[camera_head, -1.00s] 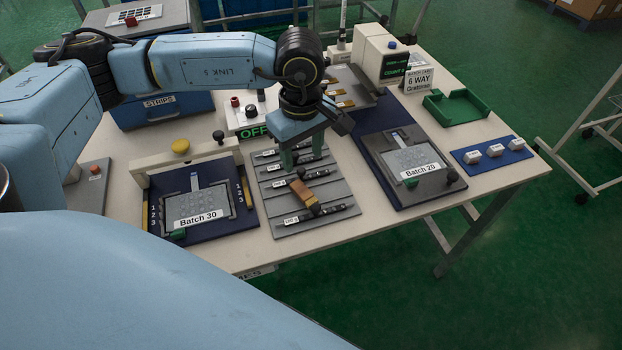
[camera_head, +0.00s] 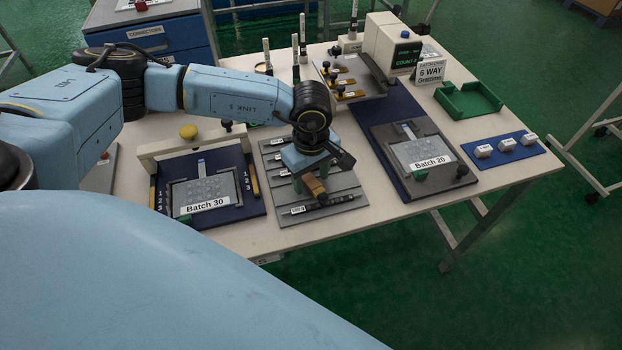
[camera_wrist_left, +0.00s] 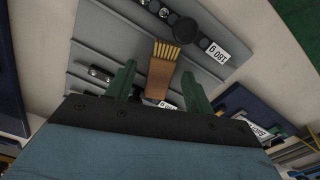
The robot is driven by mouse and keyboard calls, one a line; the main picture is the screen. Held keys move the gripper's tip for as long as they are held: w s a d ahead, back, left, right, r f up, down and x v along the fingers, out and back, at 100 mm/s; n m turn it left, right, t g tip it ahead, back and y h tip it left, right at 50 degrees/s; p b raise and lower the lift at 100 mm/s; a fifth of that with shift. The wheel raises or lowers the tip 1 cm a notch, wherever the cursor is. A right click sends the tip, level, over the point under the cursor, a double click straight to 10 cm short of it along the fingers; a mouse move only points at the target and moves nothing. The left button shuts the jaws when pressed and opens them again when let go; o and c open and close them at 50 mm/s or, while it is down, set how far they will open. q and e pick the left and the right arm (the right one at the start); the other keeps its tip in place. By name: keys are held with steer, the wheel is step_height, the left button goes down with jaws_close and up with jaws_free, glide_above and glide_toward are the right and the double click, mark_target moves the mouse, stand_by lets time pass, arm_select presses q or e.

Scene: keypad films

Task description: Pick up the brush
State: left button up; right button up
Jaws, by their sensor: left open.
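The brush is a tan wooden block (camera_head: 312,186) on the grey tool board (camera_head: 345,203), partly hidden by my left gripper (camera_head: 316,176) in the head view. In the left wrist view the brush (camera_wrist_left: 160,80) shows its brown body and pale bristles, pointing away from the wrist. My left gripper (camera_wrist_left: 158,86) is open there. Its two green fingers stand on either side of the brush, with a gap on both sides. My right gripper is not in view.
Dark tools with white labels lie on the board. A Batch 30 fixture (camera_head: 207,190) stands left, a Batch 20 fixture (camera_head: 416,153) right. A green tray (camera_head: 468,101) and a blue mat with white blocks (camera_head: 508,143) are further right.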

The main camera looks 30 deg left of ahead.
arm_select(q)
steer(key=c, duration=1.1)
